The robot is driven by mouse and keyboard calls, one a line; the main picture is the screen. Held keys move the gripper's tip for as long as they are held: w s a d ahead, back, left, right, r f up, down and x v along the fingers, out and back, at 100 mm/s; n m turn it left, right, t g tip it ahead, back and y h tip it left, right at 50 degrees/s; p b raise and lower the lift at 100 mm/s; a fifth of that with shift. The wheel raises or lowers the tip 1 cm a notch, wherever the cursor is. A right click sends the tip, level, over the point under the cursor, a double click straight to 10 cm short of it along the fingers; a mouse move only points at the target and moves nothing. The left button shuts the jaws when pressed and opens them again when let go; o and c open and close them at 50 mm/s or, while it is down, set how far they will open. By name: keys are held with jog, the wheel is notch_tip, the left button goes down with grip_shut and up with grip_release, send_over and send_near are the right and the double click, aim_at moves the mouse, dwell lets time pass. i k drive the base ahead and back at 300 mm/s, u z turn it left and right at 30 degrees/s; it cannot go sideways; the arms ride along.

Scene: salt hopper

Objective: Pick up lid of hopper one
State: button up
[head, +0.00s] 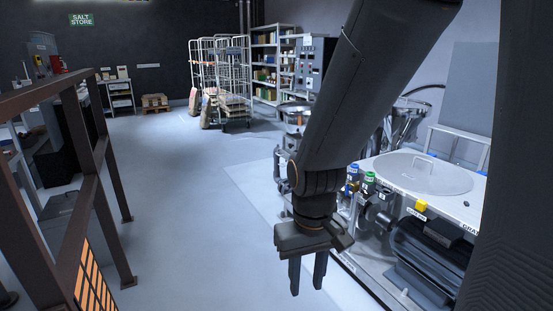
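A round, flat grey lid (397,177) with a raised bar handle (419,167) lies on the pale top of the machine at the right. No number marking it as hopper one can be read. My gripper (308,283) points down, with its two dark fingers apart and nothing between them. In the picture it is left of and below the lid, beside the machine's front edge, and apart from the handle. My arm crosses the middle of the view and hides part of the machine.
A dark motor (430,250) and blue and green fittings (369,178) stand near the lid. Steel funnels (409,118) are behind. A brown railing (70,170) stands at the left. Wire cages (220,80) and shelves stand at the back. The floor between is clear.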

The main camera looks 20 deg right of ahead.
aim_at(423, 174)
jog(key=i, duration=1.65)
jog(key=z, duration=2.2)
jog(key=i, duration=1)
jog(key=z, duration=0.05)
